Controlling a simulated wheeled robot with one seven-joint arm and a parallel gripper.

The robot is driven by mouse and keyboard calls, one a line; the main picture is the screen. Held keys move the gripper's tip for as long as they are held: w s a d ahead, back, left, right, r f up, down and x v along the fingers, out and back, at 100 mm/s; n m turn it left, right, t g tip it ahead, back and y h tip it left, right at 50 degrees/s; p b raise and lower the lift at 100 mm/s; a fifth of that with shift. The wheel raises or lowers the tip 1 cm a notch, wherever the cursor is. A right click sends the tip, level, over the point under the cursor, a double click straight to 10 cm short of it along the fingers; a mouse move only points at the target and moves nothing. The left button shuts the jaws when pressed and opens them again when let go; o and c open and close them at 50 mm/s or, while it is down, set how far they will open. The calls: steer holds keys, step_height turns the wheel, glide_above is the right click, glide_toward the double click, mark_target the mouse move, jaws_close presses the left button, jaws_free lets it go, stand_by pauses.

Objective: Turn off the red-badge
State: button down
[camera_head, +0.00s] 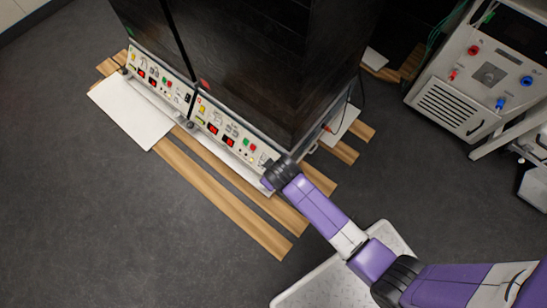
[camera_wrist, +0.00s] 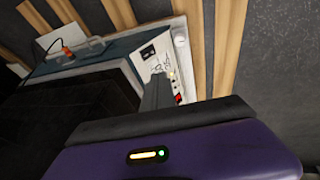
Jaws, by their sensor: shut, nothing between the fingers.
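Two dark shaker units stand side by side, each with a white control panel along its lower front. A small red badge (camera_head: 205,85) shows on the dark front near the gap between them. The right panel (camera_head: 226,131) has red displays and red and green buttons; the left panel (camera_head: 158,78) looks alike. My gripper (camera_head: 267,183) is at the right end of the right panel. In the wrist view my gripper (camera_wrist: 159,80) is shut and empty, its fingers in front of a white panel (camera_wrist: 152,47). A red switch (camera_wrist: 179,98) shows just right of the fingers. Contact cannot be told.
Wooden slats (camera_head: 222,204) and a white board (camera_head: 130,112) lie under and before the units. A grey instrument (camera_head: 455,104) with red and blue ports stands at the right. A white speckled platform (camera_head: 318,287) is at the bottom. The dark floor at left is clear.

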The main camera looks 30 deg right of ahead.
steer(key=shift+s+r, duration=0.15)
steer(key=shift+r, duration=0.15)
steer(key=shift+f, duration=0.1)
steer(key=f+b, duration=0.1)
steer(key=b, duration=0.2)
steer(key=shift+a+f+b, duration=0.1)
steer(key=shift+f+b, duration=0.05)
steer(key=shift+b, duration=0.25)
